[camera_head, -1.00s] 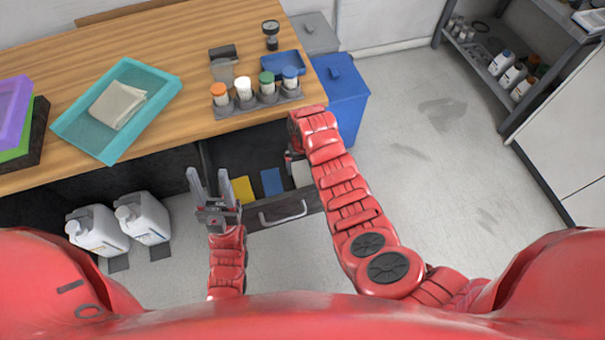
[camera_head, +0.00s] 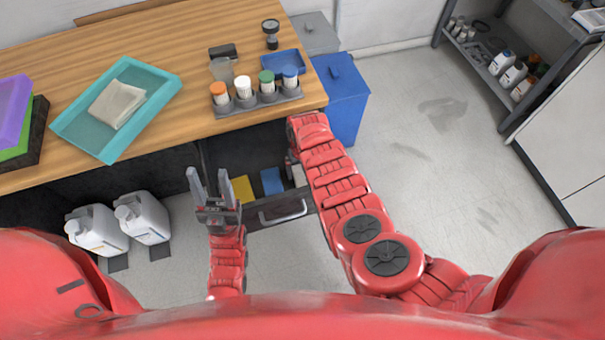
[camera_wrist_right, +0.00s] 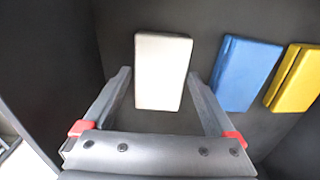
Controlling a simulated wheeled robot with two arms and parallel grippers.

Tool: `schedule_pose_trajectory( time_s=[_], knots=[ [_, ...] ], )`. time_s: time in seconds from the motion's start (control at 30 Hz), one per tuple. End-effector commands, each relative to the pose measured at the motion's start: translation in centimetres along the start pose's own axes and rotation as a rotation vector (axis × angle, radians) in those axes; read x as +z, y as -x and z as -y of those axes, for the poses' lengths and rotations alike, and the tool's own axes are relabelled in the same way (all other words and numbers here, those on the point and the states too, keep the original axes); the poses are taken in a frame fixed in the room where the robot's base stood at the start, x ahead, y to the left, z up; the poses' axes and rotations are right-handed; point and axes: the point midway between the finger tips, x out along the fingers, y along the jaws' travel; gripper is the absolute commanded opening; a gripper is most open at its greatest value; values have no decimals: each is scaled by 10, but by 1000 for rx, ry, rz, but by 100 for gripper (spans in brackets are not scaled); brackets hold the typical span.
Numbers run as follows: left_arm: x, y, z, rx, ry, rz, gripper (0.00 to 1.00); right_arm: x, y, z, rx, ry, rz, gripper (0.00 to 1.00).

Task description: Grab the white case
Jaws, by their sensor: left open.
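The white case (camera_wrist_right: 162,71) lies in the open dark drawer (camera_head: 262,213), to the left of the other cases in the right wrist view. In the head view only a sliver of the white case (camera_head: 299,175) shows beside my right arm. My right gripper (camera_wrist_right: 159,76) is open, with one finger on each side of the white case's lower part in the picture; I cannot tell whether they touch it. In the head view the right gripper is mostly hidden by its arm. My left gripper (camera_head: 209,174) is open and empty, left of the drawer's cases.
A blue case (camera_wrist_right: 246,74) and a yellow case (camera_wrist_right: 296,78) lie beside the white one. The wooden tabletop (camera_head: 190,60) overhangs the drawer. A rack of capped bottles (camera_head: 258,104) stands near its edge. A blue bin (camera_head: 343,98) stands behind the right arm.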

Motion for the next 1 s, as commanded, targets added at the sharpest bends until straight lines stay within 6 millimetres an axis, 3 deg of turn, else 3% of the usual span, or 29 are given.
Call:
schedule_pose_trajectory(
  time_s=[0.03, 0.3, 0.4, 0.77, 1.0],
  knots=[
    [0, 0, 0, 0, 0, 0, 50, 0, 0, 0, 0, 0, 0, 80],
    [0, 0, 0, 0, 0, 0, 50, 0, 0, 0, 0, 0, 0, 32],
    [0, 0, 0, 0, 0, 0, 50, 0, 0, 0, 0, 0, 0, 19],
    [0, -2, 0, 0, 0, 0, 50, 0, 3, 0, 0, -1, -1, 18],
    [-2, -10, 0, 0, 0, 0, 50, -1, 23, -1, 1, -1, -5, 18]
  ],
)
